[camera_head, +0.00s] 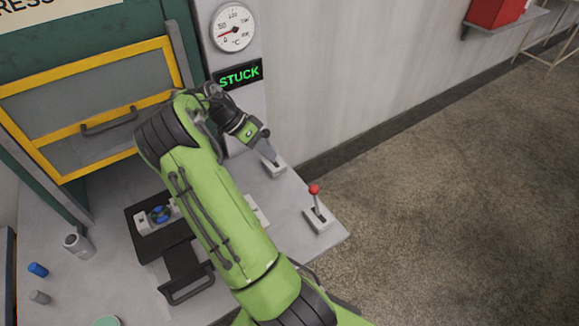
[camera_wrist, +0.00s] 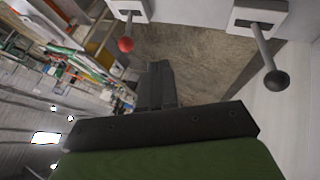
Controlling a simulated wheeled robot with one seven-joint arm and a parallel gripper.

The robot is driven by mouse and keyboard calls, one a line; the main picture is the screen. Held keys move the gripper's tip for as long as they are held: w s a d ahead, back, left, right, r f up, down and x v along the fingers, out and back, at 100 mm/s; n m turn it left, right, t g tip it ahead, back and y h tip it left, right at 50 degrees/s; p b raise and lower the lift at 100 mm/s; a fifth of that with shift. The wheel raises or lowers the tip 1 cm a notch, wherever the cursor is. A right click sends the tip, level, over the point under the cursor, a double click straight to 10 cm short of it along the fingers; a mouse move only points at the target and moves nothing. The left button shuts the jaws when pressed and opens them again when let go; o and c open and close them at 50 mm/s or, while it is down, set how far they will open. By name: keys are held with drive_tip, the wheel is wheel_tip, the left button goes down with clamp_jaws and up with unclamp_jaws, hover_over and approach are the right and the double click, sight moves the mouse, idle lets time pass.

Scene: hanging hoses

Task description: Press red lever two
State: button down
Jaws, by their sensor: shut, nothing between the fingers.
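A red-knobbed lever (camera_head: 315,191) stands on a pale base near the right front corner of the bench. It also shows in the wrist view (camera_wrist: 125,44), left of my fingers. A black-knobbed lever (camera_wrist: 275,80) is at the right of the wrist view. In the head view, a second lever base (camera_head: 274,168) is just below my fingertips, and its knob cannot be made out. My gripper (camera_head: 270,155) is shut and empty, above that base and behind the red knob. Its closed fingers also show in the wrist view (camera_wrist: 160,70). No number shows on the levers.
A panel has a dial gauge (camera_head: 233,27) and a green "STUCK" display (camera_head: 238,74). A yellow-framed door (camera_head: 95,105) is at left. A black tray with a handle (camera_head: 185,275) and small cylinders (camera_head: 77,244) are on the bench. Floor right of the bench is clear.

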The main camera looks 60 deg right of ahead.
drive_tip(key=b, duration=0.1)
approach(316, 201)
drive_tip(key=shift+d+f, duration=0.75)
drive_tip(key=shift+d, duration=0.2)
drive_tip(key=shift+d+f, duration=0.8)
drive_tip(key=shift+d, duration=0.1)
drive_tip(key=shift+s+b, duration=0.1)
drive_tip(key=shift+b, duration=0.3)
